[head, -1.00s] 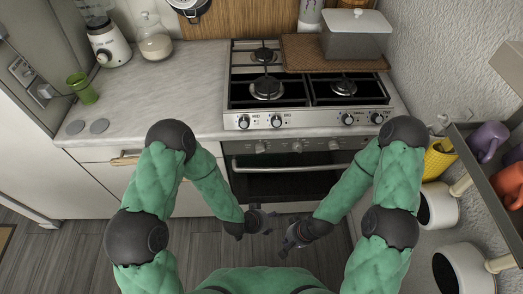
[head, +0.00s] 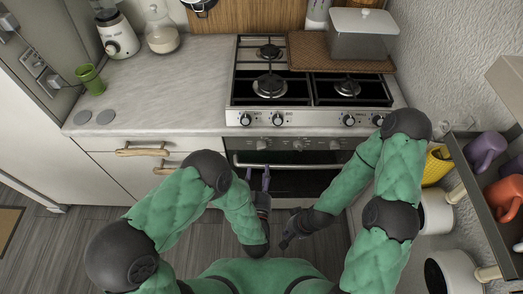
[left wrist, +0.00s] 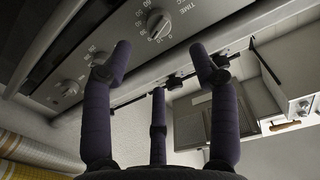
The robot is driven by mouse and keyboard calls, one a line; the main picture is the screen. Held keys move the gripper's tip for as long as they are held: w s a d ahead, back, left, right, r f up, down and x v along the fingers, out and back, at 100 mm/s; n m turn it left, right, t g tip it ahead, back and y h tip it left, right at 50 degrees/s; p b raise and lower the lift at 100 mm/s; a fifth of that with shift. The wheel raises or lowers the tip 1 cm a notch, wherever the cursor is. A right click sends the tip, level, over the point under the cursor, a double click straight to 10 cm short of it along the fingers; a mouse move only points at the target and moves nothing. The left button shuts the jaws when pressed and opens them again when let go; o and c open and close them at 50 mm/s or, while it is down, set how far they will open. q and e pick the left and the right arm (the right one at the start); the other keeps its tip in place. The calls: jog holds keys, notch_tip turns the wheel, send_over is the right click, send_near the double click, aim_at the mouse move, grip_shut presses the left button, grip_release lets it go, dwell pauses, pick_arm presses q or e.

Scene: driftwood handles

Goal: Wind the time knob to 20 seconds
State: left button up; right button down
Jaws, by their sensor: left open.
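The time knob (left wrist: 157,25), a round silver-grey knob beside the printed word TIME, is on the oven's dark control panel in the left wrist view. In the head view it appears to be the leftmost oven knob (head: 262,145). Its exact setting is too small to read. My left gripper (head: 258,176) points up in front of the oven door, below that knob. Its dark purple fingers (left wrist: 157,68) are spread and empty in the left wrist view, apart from the knob. My right gripper (head: 288,238) hangs low before the oven; its finger opening is unclear.
Other oven knobs (left wrist: 68,87) share the panel. The oven door handle (head: 290,164) runs across below it. The hob's knobs (head: 278,120) sit above along the stove front. A wall shelf with mugs (head: 485,150) stands at the right.

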aim_at(262, 149)
pick_arm(q)
jog(key=w, duration=0.3)
jog(key=w+b, duration=0.1)
jog(key=w, duration=0.2)
jog(key=w+b, duration=0.1)
jog(key=w, duration=0.3)
jog(key=shift+d, duration=0.25)
jog(key=c, duration=1.1)
